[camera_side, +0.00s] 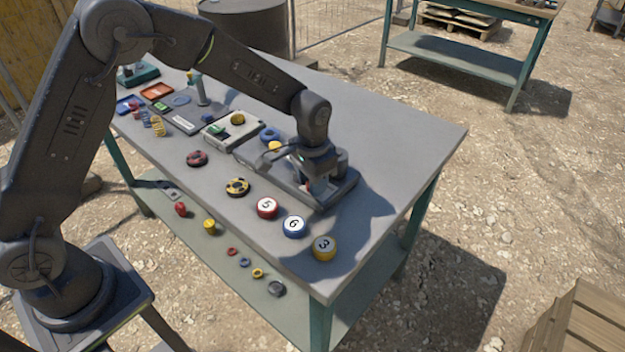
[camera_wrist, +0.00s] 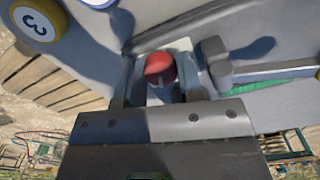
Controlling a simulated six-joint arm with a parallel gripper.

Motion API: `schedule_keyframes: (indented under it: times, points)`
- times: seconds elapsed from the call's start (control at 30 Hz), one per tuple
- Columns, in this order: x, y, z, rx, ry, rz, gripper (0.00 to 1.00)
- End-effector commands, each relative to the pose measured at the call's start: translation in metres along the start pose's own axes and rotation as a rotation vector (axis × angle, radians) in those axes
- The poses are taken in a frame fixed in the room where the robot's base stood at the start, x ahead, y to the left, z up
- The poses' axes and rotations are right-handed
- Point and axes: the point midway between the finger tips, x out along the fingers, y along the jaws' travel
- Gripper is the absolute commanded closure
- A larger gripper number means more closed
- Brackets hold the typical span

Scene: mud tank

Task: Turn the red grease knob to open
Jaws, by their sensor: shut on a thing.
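The red grease knob (camera_wrist: 160,68) sits between the fingers of my gripper (camera_wrist: 160,85) in the wrist view. It stands on a pale plate on a grey panel (camera_side: 343,190). In the side view my gripper (camera_side: 316,186) points down over the right end of this panel, and only a bit of red shows between its fingers. The gripper is shut on the knob. The knob's lower part is hidden by the fingers, and I cannot tell which way it is turned.
Numbered discs lie along the table's front edge: a red one (camera_side: 267,208), a blue one (camera_side: 294,226) and a yellow one (camera_side: 324,248). A black-and-yellow disc (camera_side: 237,187) lies left of them. Several small parts crowd the table's left end. The table's back right (camera_side: 400,130) is clear.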

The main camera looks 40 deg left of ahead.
Motion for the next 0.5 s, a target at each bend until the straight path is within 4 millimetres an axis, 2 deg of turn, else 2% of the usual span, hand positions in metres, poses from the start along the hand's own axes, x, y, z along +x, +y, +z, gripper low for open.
schedule_keyframes:
  times: [0.2, 0.5]
  points:
    - [-0.0012, -0.0003, -0.0006, 0.087, 0.002, 0.0, 0.9]
    - [-0.0013, -0.0003, -0.0007, 0.128, 0.002, 0.0, 0.9]
